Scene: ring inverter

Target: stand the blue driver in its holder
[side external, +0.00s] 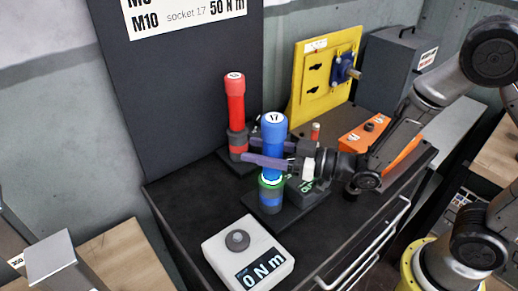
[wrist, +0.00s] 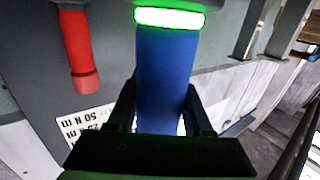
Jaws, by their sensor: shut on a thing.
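The blue driver (side external: 273,130) is upright, with a 17 on its top cap. My gripper (side external: 268,154) is shut on its blue body, one finger on each side. A lit green ring (side external: 270,181) circles the driver below the fingers. Its holder, with a blue band (side external: 269,196) and dark base, is directly under it. The driver's lower end is hidden, so I cannot tell how deep it sits. In the wrist view the scene looks upside down; the blue body (wrist: 165,75) is between the fingers and the green ring (wrist: 170,17) glows above.
A red driver (side external: 235,100) stands in its own holder behind, to the left. A white box reading 0 N m (side external: 248,255) is in front. A yellow panel (side external: 308,90) and an orange box (side external: 385,145) are to the right. The black bench top is clear at left.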

